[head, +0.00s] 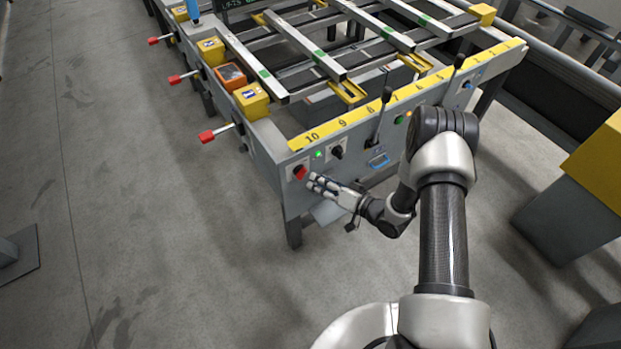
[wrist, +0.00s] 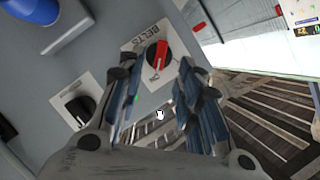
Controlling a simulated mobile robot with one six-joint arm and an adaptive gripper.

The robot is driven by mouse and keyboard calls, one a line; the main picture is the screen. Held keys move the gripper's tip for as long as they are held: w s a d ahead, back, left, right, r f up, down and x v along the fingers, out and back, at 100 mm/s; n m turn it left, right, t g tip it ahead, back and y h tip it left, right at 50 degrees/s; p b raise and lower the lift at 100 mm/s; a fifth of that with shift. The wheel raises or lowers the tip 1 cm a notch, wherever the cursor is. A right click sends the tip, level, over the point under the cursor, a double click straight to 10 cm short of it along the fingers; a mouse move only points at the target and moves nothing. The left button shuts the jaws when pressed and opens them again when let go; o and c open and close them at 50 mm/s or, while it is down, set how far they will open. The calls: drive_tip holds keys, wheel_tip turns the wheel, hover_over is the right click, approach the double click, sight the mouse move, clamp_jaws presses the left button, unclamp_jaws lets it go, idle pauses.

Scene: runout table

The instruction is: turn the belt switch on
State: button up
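The belt switch is a black rotary knob with a red bar (wrist: 161,52) on a white plate lettered BELTS in the wrist view. One end of the bar lies near small lettering that looks like ON, but I cannot tell its setting for sure. In the head view the red switch (head: 300,172) is at the left end of the table's front panel. My gripper (head: 318,182) is just in front of it, slightly right and below. In the wrist view my gripper's fingers (wrist: 154,76) are apart, empty, on either side of the knob's lower part; contact is not visible.
A second black knob (wrist: 77,108) on its own plate is beside the switch, also seen in the head view (head: 337,152).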

drive_tip(key=v, duration=0.6)
drive_tip(key=shift+s+d, duration=0.1)
idle(0.3)
drive_tip(key=w+d+r+n+h, duration=0.2)
drive_tip(key=w+d+r+h, duration=0.2)
drive_tip(key=w+r, duration=0.2)
drive_tip(key=s+d+r+h, duration=0.1)
drive_tip(key=d+r+h, duration=0.2)
drive_tip(key=r, duration=0.4)
drive_tip(key=s+d+r+m+h, duration=0.1)
drive_tip(key=d+r+h, duration=0.15)
drive_tip(key=r, duration=0.35)
drive_tip(key=s+d+r+h, duration=0.1)
drive_tip(key=d+r+h, duration=0.25)
drive_tip(key=r, duration=0.35)
drive_tip(key=s+r+m+g, duration=0.2)
drive_tip(key=s+r, duration=0.6)
drive_tip(key=s, duration=0.5)
drive_tip(key=s+a+g, duration=0.1)
drive_tip(key=s+a, duration=0.2)
drive_tip(key=s, duration=0.5)
drive_tip(key=s+a+r+g+y, duration=0.1)
drive_tip(key=s+a, duration=0.1)
drive_tip(key=s, duration=0.7)
drive_tip(key=shift+a+r+n+g, duration=0.3)
drive_tip(key=shift+a+g, duration=0.1)
drive_tip(key=shift+w, duration=0.1)
drive_tip(key=shift+c, duration=0.3)
